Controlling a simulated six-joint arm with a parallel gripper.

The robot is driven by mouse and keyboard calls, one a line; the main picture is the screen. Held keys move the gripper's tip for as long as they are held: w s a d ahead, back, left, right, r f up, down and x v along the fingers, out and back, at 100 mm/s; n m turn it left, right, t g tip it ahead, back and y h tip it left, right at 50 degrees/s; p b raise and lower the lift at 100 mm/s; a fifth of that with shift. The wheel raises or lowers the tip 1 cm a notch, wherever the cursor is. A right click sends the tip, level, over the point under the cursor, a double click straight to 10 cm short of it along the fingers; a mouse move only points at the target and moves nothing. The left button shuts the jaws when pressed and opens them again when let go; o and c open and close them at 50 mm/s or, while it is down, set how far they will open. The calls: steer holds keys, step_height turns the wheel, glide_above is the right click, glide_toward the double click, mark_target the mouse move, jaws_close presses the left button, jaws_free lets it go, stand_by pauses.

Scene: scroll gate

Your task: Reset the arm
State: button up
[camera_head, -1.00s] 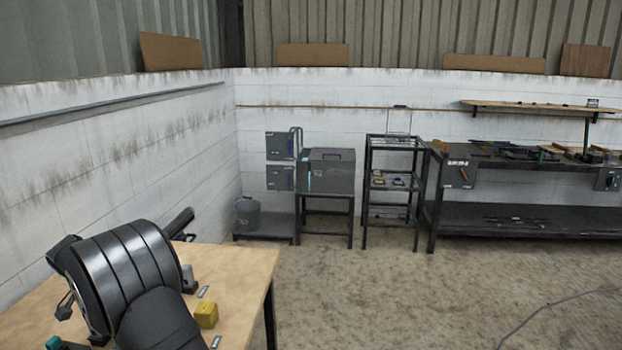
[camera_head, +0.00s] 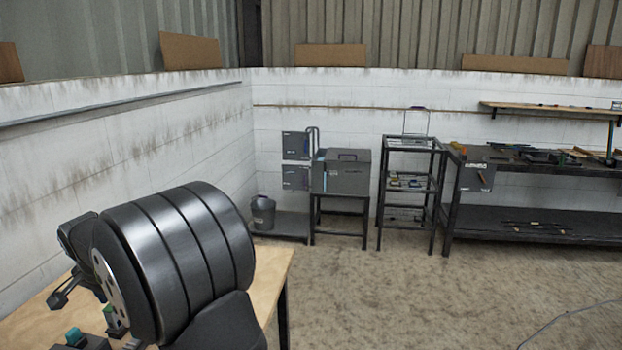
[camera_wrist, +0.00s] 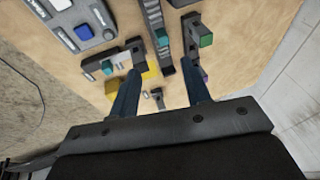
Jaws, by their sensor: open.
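My gripper (camera_wrist: 161,88) is open in the wrist camera view, its two dark blue fingers apart with nothing held between them. It is above the wooden table (camera_wrist: 237,62), which shows at lower left in the head view (camera_head: 270,262). Below the fingers are a dark slotted rail (camera_wrist: 153,30), dark brackets with green ends (camera_wrist: 206,40) and a yellow block (camera_wrist: 114,86) partly behind the left finger. In the head view my arm's thick dark links cover much of the table.
A grey panel with a blue button (camera_wrist: 84,32) lies at the upper left in the wrist view. Across the room stand a grey box on a stand (camera_head: 345,175), a black shelf rack (camera_head: 408,185) and a workbench (camera_head: 530,215). The concrete floor (camera_head: 400,300) between is open.

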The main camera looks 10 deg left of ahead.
steer(key=shift+g+y, duration=0.3)
steer(key=shift+y, duration=0.5)
steer(key=shift+s+d+f, duration=0.1)
steer(key=shift+s+d, duration=0.7)
steer(key=shift+s, duration=0.2)
steer(key=shift+s+d, duration=0.8)
steer(key=shift+s, duration=0.15)
steer(key=shift+o, duration=0.3)
steer(key=o, duration=0.3)
steer(key=shift+s, duration=0.1)
steer(key=o, duration=0.8)
steer(key=s+r, duration=0.1)
steer(key=r, duration=0.2)
steer(key=s+r, duration=0.1)
steer(key=shift+s+d+r, duration=0.3)
steer(key=shift+s+d, duration=0.05)
steer(key=shift+d, duration=0.05)
steer(key=shift+c, duration=0.2)
steer(key=shift+o, duration=0.6)
steer(key=s+d+r, duration=0.3)
steer(key=s+r, duration=0.2)
steer(key=r, duration=0.3)
steer(key=shift+s+d, duration=0.3)
steer(key=x, duration=0.9)
steer(key=shift+f, duration=0.3)
steer(key=shift+s, duration=0.1)
